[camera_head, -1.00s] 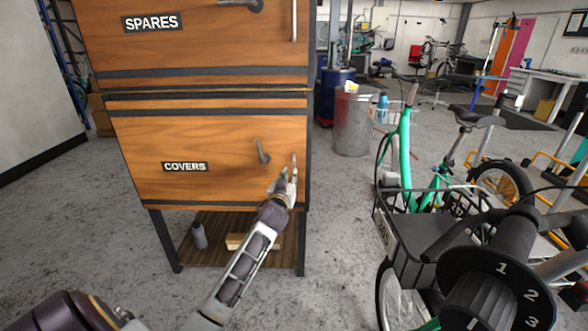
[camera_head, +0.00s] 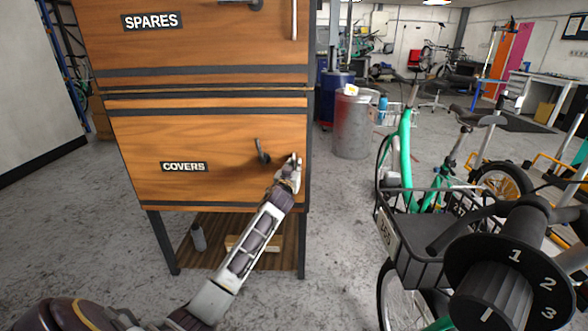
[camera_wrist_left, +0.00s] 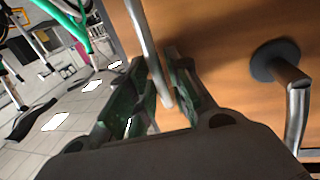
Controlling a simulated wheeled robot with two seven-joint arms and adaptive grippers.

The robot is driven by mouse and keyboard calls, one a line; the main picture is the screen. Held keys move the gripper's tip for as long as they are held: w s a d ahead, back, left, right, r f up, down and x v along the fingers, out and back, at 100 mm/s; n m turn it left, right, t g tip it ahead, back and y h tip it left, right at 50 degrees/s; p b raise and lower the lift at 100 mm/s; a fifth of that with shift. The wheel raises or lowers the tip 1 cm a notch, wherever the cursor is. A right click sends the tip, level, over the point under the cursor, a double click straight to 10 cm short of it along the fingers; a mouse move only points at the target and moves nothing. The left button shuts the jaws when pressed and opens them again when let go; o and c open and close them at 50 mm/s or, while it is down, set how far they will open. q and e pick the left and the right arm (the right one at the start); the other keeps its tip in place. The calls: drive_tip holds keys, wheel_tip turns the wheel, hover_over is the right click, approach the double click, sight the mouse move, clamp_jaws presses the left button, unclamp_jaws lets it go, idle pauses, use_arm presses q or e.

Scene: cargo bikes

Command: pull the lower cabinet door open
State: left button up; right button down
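The lower cabinet door (camera_head: 215,140) is a wooden front labelled COVERS and looks closed. Its metal lever handle (camera_head: 262,151) stands nearly upright; it also shows at the right of the left wrist view (camera_wrist_left: 290,85). My left gripper (camera_head: 294,162) is at the door's right edge, right of the lever. In the left wrist view, a metal bar handle (camera_wrist_left: 148,40) runs between the two green-padded fingers of the left gripper (camera_wrist_left: 155,75), which look closed on it. In the head view the gripper mostly hides this bar. My right gripper is not in view.
The upper door (camera_head: 200,40), labelled SPARES, is closed above. A bottle (camera_head: 198,237) and a wooden block stand on the shelf below. A cargo bike with a black front basket (camera_head: 425,240) stands close on the right. A grey drum (camera_head: 352,125) is behind. Floor left of the cabinet is clear.

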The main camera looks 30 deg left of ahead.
use_arm(q)
drive_tip(key=shift+w+a, duration=0.15)
drive_tip(key=shift+w, duration=0.1)
drive_tip(key=shift+c, duration=0.2)
clamp_jaws()
drive_tip(key=shift+s, duration=0.1)
